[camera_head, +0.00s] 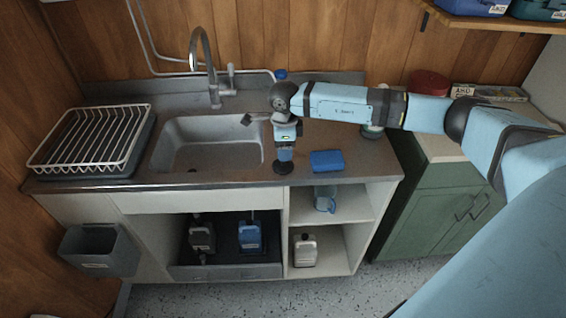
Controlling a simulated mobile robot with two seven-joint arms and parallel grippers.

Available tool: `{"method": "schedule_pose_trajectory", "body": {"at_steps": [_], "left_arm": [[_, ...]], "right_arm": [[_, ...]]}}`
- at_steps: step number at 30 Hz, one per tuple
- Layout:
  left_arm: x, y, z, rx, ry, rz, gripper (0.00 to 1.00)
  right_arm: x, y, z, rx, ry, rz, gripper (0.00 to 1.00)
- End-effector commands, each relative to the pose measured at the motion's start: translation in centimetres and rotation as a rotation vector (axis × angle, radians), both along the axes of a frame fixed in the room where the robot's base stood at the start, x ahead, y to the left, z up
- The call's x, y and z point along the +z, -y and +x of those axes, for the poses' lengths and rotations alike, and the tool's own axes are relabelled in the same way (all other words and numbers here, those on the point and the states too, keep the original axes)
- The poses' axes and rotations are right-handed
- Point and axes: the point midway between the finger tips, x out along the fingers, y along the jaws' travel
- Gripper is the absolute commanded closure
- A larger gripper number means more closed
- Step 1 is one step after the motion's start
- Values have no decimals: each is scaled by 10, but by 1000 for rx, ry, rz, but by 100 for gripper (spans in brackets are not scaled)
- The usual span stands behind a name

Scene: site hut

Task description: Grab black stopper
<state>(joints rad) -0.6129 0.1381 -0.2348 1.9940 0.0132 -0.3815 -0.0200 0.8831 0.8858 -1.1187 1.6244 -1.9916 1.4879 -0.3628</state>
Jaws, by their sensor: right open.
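The black stopper (283,168) is a small dark round piece on the counter's front strip, just right of the sink basin. My right arm comes in from the right, and its gripper (285,157) points down directly above the stopper. The fingertips are very close to it, and I cannot tell whether they touch it. The right gripper is open. My left gripper is not in view.
A blue sponge (327,161) lies just right of the gripper. The sink basin (210,150) and tall faucet (205,60) are to the left, beside a white dish rack (90,140). A blue-capped item (281,75) stands behind the arm.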

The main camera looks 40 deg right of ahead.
Motion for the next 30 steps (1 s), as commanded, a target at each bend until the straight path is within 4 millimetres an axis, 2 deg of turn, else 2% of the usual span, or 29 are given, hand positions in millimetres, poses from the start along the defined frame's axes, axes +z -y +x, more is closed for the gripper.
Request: {"method": "schedule_pose_trajectory", "body": {"at_steps": [6,13,14,18,21,30], "left_arm": [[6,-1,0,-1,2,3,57],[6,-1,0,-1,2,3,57],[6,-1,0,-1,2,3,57],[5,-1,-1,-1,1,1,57],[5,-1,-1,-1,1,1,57],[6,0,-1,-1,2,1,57]], "right_arm": [[-31,-4,0,-2,-2,1,44],[-35,-3,0,-1,-1,1,44],[-35,-3,0,-1,-1,1,48],[-35,-3,0,-1,0,0,81],[-35,-3,0,-1,0,0,100],[-33,-3,1,-1,1,1,100]]}}
